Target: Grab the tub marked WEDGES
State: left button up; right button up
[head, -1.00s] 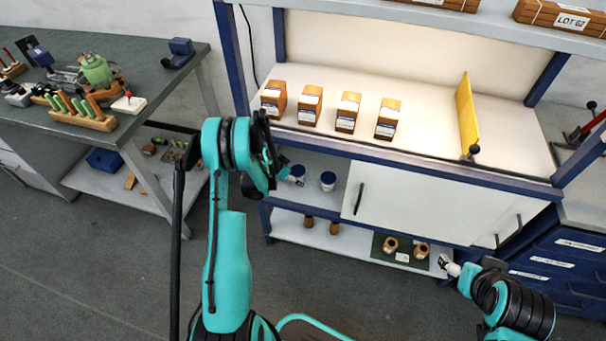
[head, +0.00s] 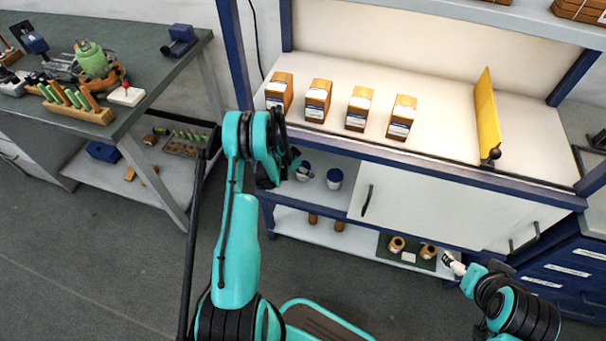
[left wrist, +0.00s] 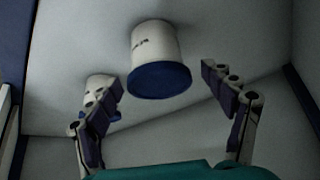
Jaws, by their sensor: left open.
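Two white tubs with blue lids stand on the shelf under the bench top, a left tub (head: 303,172) and a right tub (head: 335,178). My left gripper (head: 288,165) is beside the left tub and partly covers it. In the left wrist view, which shows the tubs lid-down, one tub (left wrist: 156,55) appears between the spread fingers of my open left gripper (left wrist: 163,80), with clear gaps on both sides. Its dark lettering is too small to read surely. The other tub (left wrist: 98,86) is partly behind the left finger. My right gripper (head: 453,263) is low at right, its fingers unclear.
The bench top (head: 440,130) above the tubs carries several brown boxes (head: 358,108) and a yellow divider (head: 487,115). A white cabinet door (head: 420,205) is right of the tubs. The lower shelf (head: 355,240) holds brown jars. A cluttered workbench (head: 150,75) stands left.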

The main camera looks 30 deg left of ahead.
pick_arm(q)
jog(key=b+x, duration=0.1)
jog(key=x, duration=0.2)
jog(key=shift+w+f, duration=0.15)
jog(key=shift+f, duration=0.2)
jog(key=shift+r, duration=0.15)
jog(key=c, duration=1.4)
jog(key=shift+o, duration=0.2)
jog(key=shift+d+r, duration=0.1)
